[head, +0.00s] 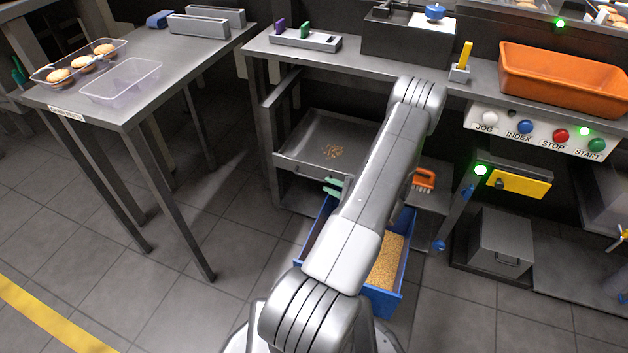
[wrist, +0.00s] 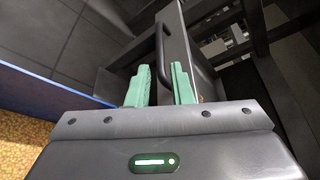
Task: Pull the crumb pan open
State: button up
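The crumb pan (head: 304,137) is a shallow grey metal tray in the bay under the counter, with brown crumbs on its floor. My arm covers its right part in the head view. My gripper (head: 333,187) is at the pan's front, with its green fingers partly hidden behind my arm. In the wrist view, my gripper (wrist: 159,82) is open, its two green fingers apart. The pan's dark bar handle (wrist: 161,48) runs into the gap between the fingertips, beside the grey front panel (wrist: 190,38). I cannot tell whether the fingers touch it.
A blue bin (head: 384,301) of golden crumbs stands on the floor below the pan, under my arm. An orange brush (head: 424,178) lies on the shelf to the right. A side table (head: 190,62) stands left, with open floor between.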

aim_at(317, 180)
jog(key=b+x, duration=0.1)
jog(key=x, duration=0.6)
jog(key=shift+w+a, duration=0.2)
jog(key=shift+a, duration=0.15)
jog(key=shift+c, duration=0.4)
grip_shut()
